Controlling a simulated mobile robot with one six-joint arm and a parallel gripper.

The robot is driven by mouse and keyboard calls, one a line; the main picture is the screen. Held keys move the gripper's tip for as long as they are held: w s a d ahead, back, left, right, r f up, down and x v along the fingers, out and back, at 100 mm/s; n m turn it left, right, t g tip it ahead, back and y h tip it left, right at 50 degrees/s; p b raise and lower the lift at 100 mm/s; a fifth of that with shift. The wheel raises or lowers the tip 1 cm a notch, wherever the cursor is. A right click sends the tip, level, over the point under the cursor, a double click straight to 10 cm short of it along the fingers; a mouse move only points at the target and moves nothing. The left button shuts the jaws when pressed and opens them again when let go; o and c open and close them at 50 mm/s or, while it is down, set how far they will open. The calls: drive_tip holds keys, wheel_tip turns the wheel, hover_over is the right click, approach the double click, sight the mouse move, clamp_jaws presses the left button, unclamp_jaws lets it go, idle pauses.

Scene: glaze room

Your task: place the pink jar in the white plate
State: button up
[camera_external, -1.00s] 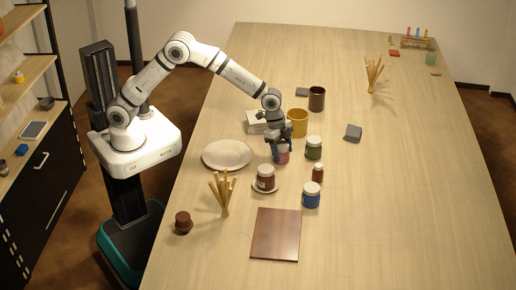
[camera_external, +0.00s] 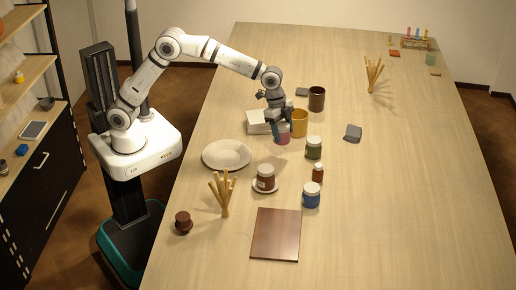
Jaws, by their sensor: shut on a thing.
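My gripper (camera_external: 282,122) is shut on the pink jar (camera_external: 283,138) and holds it upright, pointing down from above. The jar has a pale lid, partly covered by the fingers. It appears to be lifted above the table, in front of the yellow mug. The white plate (camera_external: 227,155) lies flat and empty on the table, to the left of the jar and a little nearer the camera.
A yellow mug (camera_external: 300,122) and a white block-like stack (camera_external: 257,122) are close to my gripper. A green jar (camera_external: 314,148), a brown jar (camera_external: 265,178) on a small saucer, and a bundle of sticks (camera_external: 223,193) stand nearby. The table's right side is mostly clear.

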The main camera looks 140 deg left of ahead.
drive_tip(key=s+d+r, duration=0.3)
drive_tip(key=s+d, duration=0.2)
drive_tip(key=d, duration=0.2)
drive_tip(key=n+p, duration=0.1)
drive_tip(key=p, duration=0.1)
hover_over(232, 160)
drive_tip(key=s, duration=0.1)
drive_tip(key=f, duration=0.6)
drive_tip(key=shift+s+d+f, duration=0.25)
drive_tip(key=shift+s+f, duration=0.05)
drive_tip(key=shift+f, duration=2.15)
drive_tip(key=shift+f, duration=0.2)
drive_tip(key=o, duration=1.1)
drive_tip(key=shift+r, duration=0.15)
